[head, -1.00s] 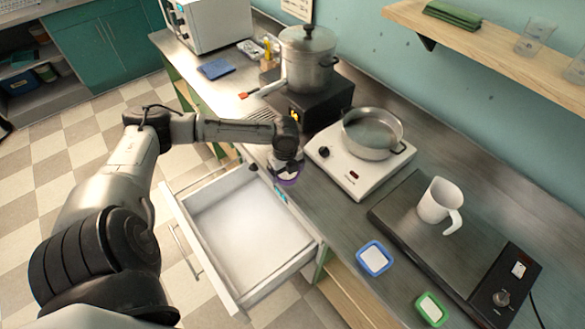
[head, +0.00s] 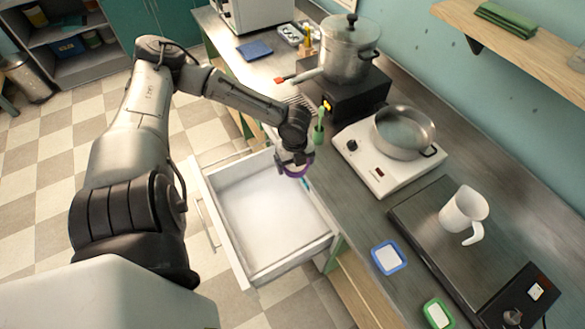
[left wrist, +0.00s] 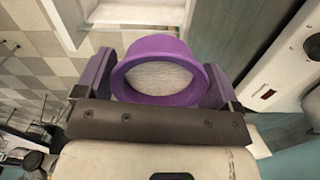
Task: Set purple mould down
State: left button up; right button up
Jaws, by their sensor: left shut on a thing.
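My left gripper (head: 294,166) is shut on the purple mould (head: 297,172). In the head view it hangs over the edge between the open drawer and the counter, and the arm hides most of the mould. In the left wrist view the mould (left wrist: 160,71) shows as a purple ring between the two fingers of the gripper (left wrist: 160,85), with a pale surface seen through its middle. A blue-rimmed mould (head: 388,257) and a green-rimmed mould (head: 438,314), both with white contents, stand on the counter at the front. My right gripper is not in view.
An open, empty white drawer (head: 265,215) juts out below the counter (head: 362,222). A white hotplate (head: 376,164) carries a metal pan (head: 402,132). A big pot (head: 348,52) stands behind. A white jug (head: 463,210) stands on a dark plate (head: 425,225). The counter strip before the hotplate is clear.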

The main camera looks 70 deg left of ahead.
pick_arm(q)
jog(key=s+d+f+b, duration=0.2)
jog(key=f+b, duration=0.4)
jog(key=f, duration=0.3)
jog(key=s+d+f+b, duration=0.2)
jog(key=f+b, duration=0.4)
jog(key=f, duration=0.2)
jog(key=b, duration=1.7)
send_over(264, 218)
jog(key=d, duration=0.1)
jog(key=shift+m, duration=0.4)
jog(key=f, duration=3.2)
jog(key=shift+w+f, duration=0.1)
jog(key=shift+w, duration=0.1)
jog(key=shift+s+a+f, duration=0.25)
jog(key=shift+s+a, duration=0.1)
jog(key=shift+a, duration=0.05)
notch_tip(264, 218, down, 4)
jog(key=b, duration=0.3)
jog(key=shift+d, duration=0.1)
